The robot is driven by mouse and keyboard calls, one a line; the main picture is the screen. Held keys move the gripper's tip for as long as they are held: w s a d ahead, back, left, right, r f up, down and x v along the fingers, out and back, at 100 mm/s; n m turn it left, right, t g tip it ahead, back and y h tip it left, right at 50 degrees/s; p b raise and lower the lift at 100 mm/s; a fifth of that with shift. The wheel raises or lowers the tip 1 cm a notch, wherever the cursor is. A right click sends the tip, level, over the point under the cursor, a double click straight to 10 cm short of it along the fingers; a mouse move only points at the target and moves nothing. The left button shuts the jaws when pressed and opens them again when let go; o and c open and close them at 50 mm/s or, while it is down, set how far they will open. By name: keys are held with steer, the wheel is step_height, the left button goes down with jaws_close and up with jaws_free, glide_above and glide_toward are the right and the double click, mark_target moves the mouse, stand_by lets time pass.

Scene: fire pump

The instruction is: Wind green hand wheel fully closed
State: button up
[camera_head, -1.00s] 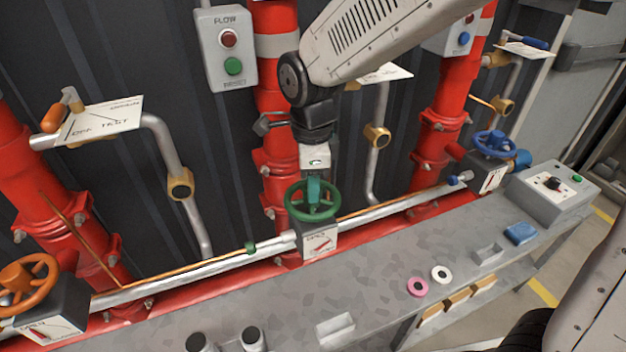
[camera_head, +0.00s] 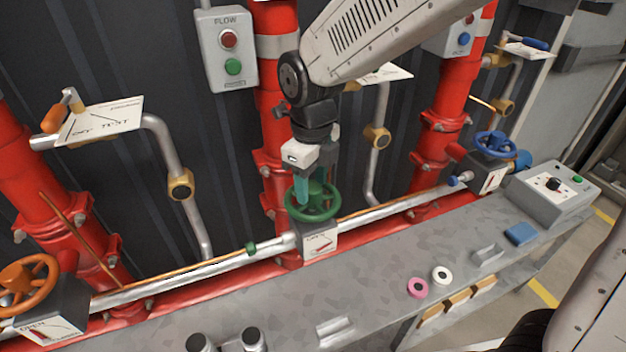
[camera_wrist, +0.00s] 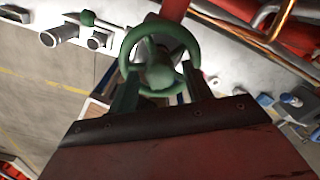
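The green hand wheel (camera_head: 318,212) sits on a small valve box on the silver pipe in the middle of the head view. The box has a white plate (camera_head: 320,243) with a red pointer lying at a slant; its lettering is too small to read surely. My gripper (camera_head: 308,196) points down at the wheel, its teal fingers reaching the rim. In the wrist view the wheel (camera_wrist: 160,73) lies ahead, with one finger (camera_wrist: 125,95) on the left and the other on the right. The fingers are spread apart, with the hub between them. Whether they touch the rim is unclear.
An orange hand wheel (camera_head: 28,284) stands at far left and a blue hand wheel (camera_head: 495,144) at right. Red upright pipes stand behind my arm. The grey bench (camera_head: 390,262) in front holds a pink ring (camera_head: 417,287), a white ring (camera_head: 441,275) and a control box (camera_head: 553,194).

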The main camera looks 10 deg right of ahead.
steer(key=n, duration=0.7)
steer(key=shift+s, duration=0.1)
steer(key=n, duration=0.7)
steer(key=shift+n, duration=0.3)
steer(key=n, duration=0.9)
steer(key=shift+d+n, duration=0.1)
steer(key=shift+n, duration=0.2)
